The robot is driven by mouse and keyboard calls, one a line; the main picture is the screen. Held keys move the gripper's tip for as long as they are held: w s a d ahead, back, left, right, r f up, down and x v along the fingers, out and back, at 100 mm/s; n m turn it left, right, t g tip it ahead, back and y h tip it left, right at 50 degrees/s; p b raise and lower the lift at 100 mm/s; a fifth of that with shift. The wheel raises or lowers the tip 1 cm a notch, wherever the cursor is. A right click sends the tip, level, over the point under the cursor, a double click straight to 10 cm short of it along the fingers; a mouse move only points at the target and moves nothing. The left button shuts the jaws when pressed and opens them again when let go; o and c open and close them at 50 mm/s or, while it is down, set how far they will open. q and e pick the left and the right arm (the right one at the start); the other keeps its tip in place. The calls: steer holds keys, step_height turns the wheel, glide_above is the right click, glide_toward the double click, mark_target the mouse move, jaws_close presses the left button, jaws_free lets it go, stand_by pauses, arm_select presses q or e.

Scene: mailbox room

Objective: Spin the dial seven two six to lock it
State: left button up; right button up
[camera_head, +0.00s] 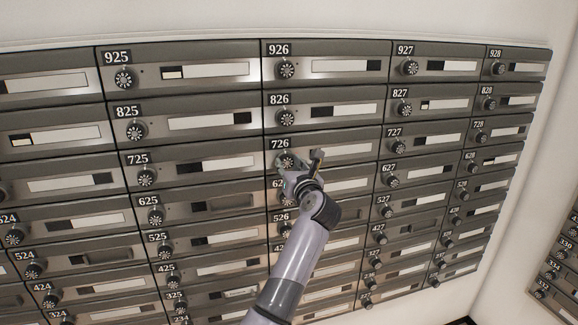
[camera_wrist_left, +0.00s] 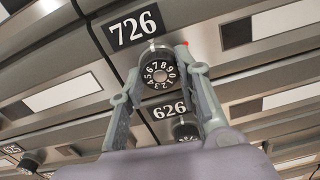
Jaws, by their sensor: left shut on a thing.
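The 726 dial (camera_head: 286,160) is a round black knob with white numerals on the mailbox door labelled 726. In the left wrist view the dial (camera_wrist_left: 159,72) faces me, with digits around 7 and 8 near its top; the exact setting is hard to read. My left gripper (camera_head: 290,167) is at this dial. In the left wrist view its two fingers (camera_wrist_left: 159,62) stand on either side of the dial, shut on it. The 726 label (camera_wrist_left: 134,27) is just above. My right gripper is not in view.
The 626 dial (camera_wrist_left: 186,131) lies close below, partly behind my left gripper. The 826 dial (camera_head: 280,116) is above and the 725 dial (camera_head: 147,176) is to the left. More numbered mailboxes fill the wall. A white wall (camera_head: 545,180) borders the right side.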

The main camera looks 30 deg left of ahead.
arm_select(q)
steer(key=c, duration=0.4)
steer(key=shift+r, duration=0.1)
